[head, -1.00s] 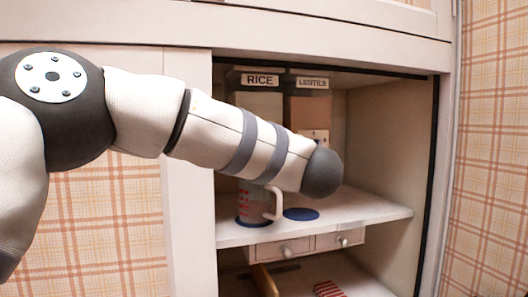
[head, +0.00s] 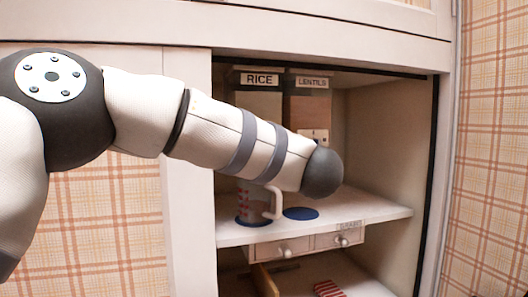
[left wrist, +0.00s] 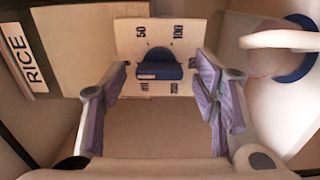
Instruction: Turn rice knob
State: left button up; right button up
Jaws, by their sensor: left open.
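The rice dispenser's box carries a RICE label (head: 262,79), at the back of the cabinet's open bay; the label (left wrist: 27,58) also shows at the left of the left wrist view. In that view a dark blue knob (left wrist: 158,66) sits on a pale dial plate (left wrist: 125,38) marked with numbers such as 50 and 100. My left gripper (left wrist: 160,75) is open, its purple-padded fingers on either side of the knob with visible gaps. In the head view my left arm hides the rice knob and the gripper. My right gripper is in neither view.
A lentils box (head: 312,108) stands right beside the rice box. A mug with a white handle (head: 274,203) stands below on a blue round mat, next to an empty blue mat (head: 301,213). Small drawers (head: 300,247) hang under the shelf (head: 370,212). The cabinet side wall is at right.

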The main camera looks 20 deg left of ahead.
pick_arm(q)
jog(key=v, duration=1.2)
jog(key=shift+f, duration=0.1)
